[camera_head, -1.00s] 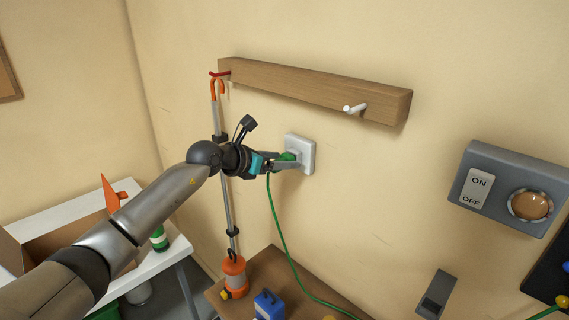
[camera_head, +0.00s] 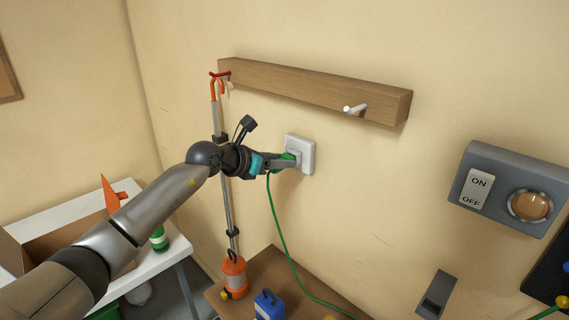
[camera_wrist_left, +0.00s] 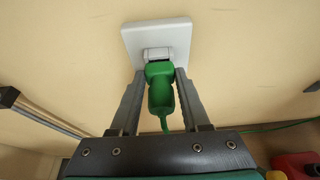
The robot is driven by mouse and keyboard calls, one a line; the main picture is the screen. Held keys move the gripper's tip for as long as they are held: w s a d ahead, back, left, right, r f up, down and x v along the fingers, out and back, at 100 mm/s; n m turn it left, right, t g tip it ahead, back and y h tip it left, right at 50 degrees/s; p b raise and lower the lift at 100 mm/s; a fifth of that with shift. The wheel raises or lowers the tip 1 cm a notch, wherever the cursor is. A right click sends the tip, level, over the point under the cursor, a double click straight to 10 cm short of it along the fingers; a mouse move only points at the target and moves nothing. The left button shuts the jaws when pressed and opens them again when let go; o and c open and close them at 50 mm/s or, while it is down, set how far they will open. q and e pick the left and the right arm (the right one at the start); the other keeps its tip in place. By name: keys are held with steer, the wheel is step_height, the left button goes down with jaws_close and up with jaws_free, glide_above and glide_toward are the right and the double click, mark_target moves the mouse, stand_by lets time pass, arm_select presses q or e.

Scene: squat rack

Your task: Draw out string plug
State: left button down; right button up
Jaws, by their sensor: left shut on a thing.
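The green string plug (camera_head: 287,157) is at the white wall socket (camera_head: 304,152), with its green cord (camera_head: 275,222) hanging down to the wooden table. In the left wrist view the green plug (camera_wrist_left: 159,88) sits against the lower part of the white socket (camera_wrist_left: 157,38), and a pale piece shows between them. My left gripper (camera_head: 286,162) is shut on the plug; in the wrist view its two fingers (camera_wrist_left: 160,77) press on both sides of it. How deep the plug sits in the socket is hard to tell. My right gripper is not in view.
A wooden rail (camera_head: 310,92) with pegs is above the socket. A pole hangs behind my left wrist. An orange lantern (camera_head: 233,277) and a blue object (camera_head: 268,304) stand on the wooden table below. An ON/OFF box (camera_head: 505,188) is on the wall at right.

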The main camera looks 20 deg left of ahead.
arm_select(q)
steer(key=shift+s+a, duration=0.25)
steer(key=shift+s, duration=0.4)
stand_by(0.9)
steer(key=s+a+p, duration=0.1)
steer(key=s+a, duration=0.1)
steer(key=s, duration=0.5)
steer(key=shift+s+a+f, duration=0.15)
steer(key=shift+s+a, duration=0.25)
stand_by(0.8)
steer(key=shift+d+f, duration=0.1)
